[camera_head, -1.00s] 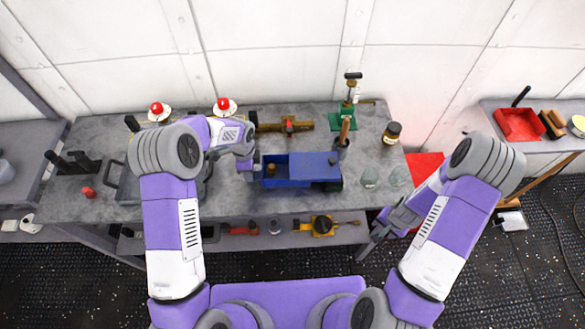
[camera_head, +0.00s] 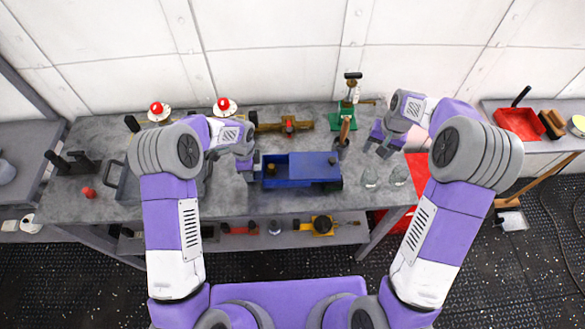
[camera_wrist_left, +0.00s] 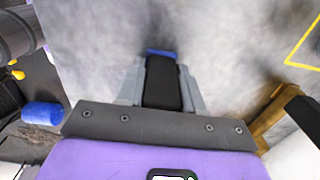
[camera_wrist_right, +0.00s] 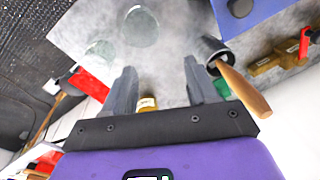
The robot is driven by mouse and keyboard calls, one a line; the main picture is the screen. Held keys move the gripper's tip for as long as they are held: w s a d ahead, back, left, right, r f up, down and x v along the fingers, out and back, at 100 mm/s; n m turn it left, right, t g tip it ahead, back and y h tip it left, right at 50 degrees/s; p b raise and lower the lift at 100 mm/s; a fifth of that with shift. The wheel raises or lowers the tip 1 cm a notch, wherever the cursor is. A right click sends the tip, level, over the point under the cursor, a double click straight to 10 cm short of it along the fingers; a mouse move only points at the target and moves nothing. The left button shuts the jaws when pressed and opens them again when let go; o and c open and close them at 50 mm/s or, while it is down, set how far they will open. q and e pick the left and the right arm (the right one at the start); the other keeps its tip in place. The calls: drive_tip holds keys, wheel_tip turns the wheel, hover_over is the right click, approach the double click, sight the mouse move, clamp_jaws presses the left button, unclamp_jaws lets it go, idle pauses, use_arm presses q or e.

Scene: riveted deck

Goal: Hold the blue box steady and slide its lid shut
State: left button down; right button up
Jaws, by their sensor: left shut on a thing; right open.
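The blue box (camera_head: 290,183) sits on the grey workbench in the head view, its left part open and its blue lid (camera_head: 314,166) covering the right part. A small knob stands on the lid. My left gripper (camera_head: 256,168) is shut on the box's left end; in the left wrist view only a blue edge (camera_wrist_left: 161,52) shows beyond the fingers. My right gripper (camera_head: 376,147) is open and empty above the bench, to the right of the box. In the right wrist view the blue lid (camera_wrist_right: 246,13) shows at the top, apart from the open fingers (camera_wrist_right: 158,88).
Two clear glasses (camera_head: 370,177) stand right of the box. A dark cup with a wooden-handled tool (camera_head: 345,130) stands behind its right end. A brass valve piece (camera_head: 270,127) lies behind the box. A grey tray (camera_head: 128,186) is at left.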

sight(331, 159)
drive_tip(key=w+a+r+n+g+h, duration=0.1)
drive_tip(key=a+r+n, duration=0.45)
drive_tip(key=a, duration=0.75)
drive_tip(key=shift+m, duration=0.65)
drive_tip(key=f, duration=1)
drive_tip(key=shift+w+d+f, duration=0.15)
drive_tip(key=shift+d+f, duration=0.05)
drive_tip(key=shift+f, duration=0.2)
clamp_jaws()
drive_tip(key=shift+a, duration=0.1)
drive_tip(key=shift+a, duration=0.5)
drive_tip(key=shift+w+a, duration=0.2)
drive_tip(key=shift+a, duration=3.7)
unclamp_jaws()
